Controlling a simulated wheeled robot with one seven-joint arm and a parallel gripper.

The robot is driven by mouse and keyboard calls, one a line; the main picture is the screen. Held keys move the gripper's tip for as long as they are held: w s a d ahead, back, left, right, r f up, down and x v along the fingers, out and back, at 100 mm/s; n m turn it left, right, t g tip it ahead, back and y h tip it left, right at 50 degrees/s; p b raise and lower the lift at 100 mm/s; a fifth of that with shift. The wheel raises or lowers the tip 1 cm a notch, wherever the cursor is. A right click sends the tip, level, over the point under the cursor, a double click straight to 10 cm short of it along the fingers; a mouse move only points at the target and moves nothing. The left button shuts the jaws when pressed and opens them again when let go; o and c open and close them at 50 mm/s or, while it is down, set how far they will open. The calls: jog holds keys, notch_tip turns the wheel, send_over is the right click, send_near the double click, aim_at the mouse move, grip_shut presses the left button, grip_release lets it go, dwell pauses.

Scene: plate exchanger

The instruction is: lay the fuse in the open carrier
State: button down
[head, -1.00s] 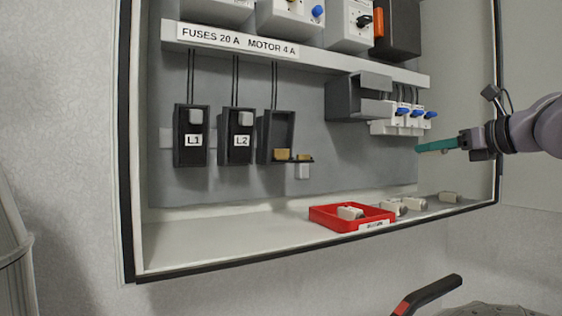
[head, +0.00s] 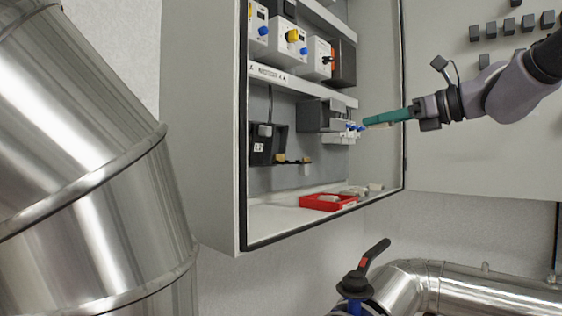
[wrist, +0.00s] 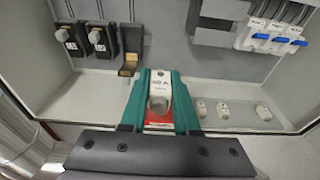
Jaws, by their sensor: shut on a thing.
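My gripper (head: 366,122) is shut on a white fuse (wrist: 160,84) with a small printed label, held between its teal fingers in the wrist view. The gripper is in front of the cabinet, beside the blue-levered breakers in the head view. The open carrier (wrist: 130,66), a dark holder with its flap tilted out and brass clips, hangs ahead and slightly left in the wrist view, apart from the fuse. In the head view its lowered flap and brass clips (head: 296,161) show low on the back panel; the rest is partly hidden.
Closed carriers, including L2 (head: 260,148), hang left of the open one. Breakers (wrist: 268,36) with blue levers are at right. A red tray (head: 318,206) and several loose white fuses (wrist: 222,109) lie on the cabinet floor. A large metal pipe (head: 85,150) stands at left.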

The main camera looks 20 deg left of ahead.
send_over(281, 156)
jog(key=f+v, duration=0.1)
jog(key=v, duration=0.3)
jog(key=shift+d+r, duration=0.2)
jog(key=shift+d, duration=0.05)
notch_tip(281, 156, down, 3)
jog(key=shift+a+r, duration=0.1)
jog(key=shift+a, duration=0.05)
notch_tip(281, 156, down, 4)
jog(key=shift+a+r, duration=0.1)
jog(key=shift+a, duration=0.25)
jog(key=shift+f, duration=0.25)
jog(key=c, duration=0.7)
grip_release()
jog(key=shift+o, duration=0.2)
